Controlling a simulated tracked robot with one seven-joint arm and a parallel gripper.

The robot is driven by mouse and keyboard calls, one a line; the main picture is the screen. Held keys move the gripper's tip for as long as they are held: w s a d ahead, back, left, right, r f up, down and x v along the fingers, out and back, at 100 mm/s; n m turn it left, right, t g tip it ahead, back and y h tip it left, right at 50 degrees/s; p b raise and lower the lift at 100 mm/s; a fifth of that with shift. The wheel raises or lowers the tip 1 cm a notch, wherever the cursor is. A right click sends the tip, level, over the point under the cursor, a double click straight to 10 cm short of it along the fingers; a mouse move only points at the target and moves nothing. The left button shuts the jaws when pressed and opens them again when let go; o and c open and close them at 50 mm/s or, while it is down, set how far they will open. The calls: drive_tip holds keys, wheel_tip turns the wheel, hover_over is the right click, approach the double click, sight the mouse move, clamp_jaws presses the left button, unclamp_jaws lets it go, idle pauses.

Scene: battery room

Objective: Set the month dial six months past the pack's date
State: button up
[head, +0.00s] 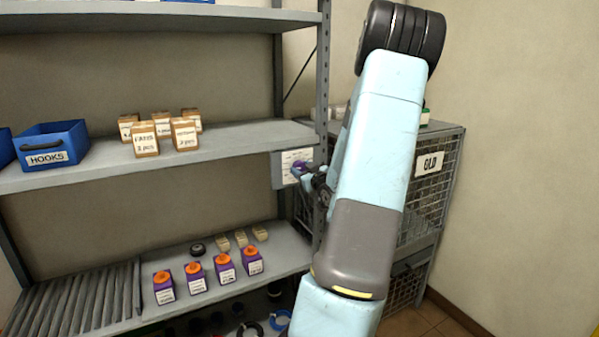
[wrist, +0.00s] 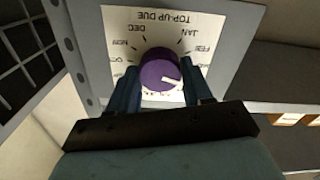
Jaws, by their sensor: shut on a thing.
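The month dial is a purple knob (wrist: 159,68) with a white pointer mark, on a white card (wrist: 226,28) headed TOP-UP DUE. The lettering stands upside down in the wrist view. JAN, FEB, DEC, NOV and OCT show around the knob; the rest are cut off or hidden by my fingers. The pointer aims right and slightly down, past FEB, toward my right finger. My gripper (wrist: 161,78) is shut on the knob, one finger on each side. In the head view the card (head: 287,158) hangs by the shelf post. Purple packs with orange caps (head: 194,279) stand on the lower shelf, labels too small to read.
A wire cage marked OLD (head: 430,164) stands right of the shelf post, partly behind my arm. The middle shelf (head: 230,139) holds small cartons (head: 145,139) and a blue HOOKS bin (head: 52,146). Pale blocks (head: 241,238) and a black round item (head: 197,249) lie behind the packs.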

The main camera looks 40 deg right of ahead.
drive_tip(key=shift+a+f+n, duration=0.1)
drive_tip(key=shift+n, duration=0.9)
drive_tip(key=shift+a+f+n, duration=0.1)
drive_tip(key=shift+n, duration=0.9)
drive_tip(key=o, duration=1)
drive_tip(key=shift+w+r, duration=0.1)
drive_tip(key=shift+o, duration=0.2)
drive_tip(key=shift+d, duration=0.1)
drive_tip(key=v, duration=1.4)
drive_tip(key=shift+w, duration=0.15)
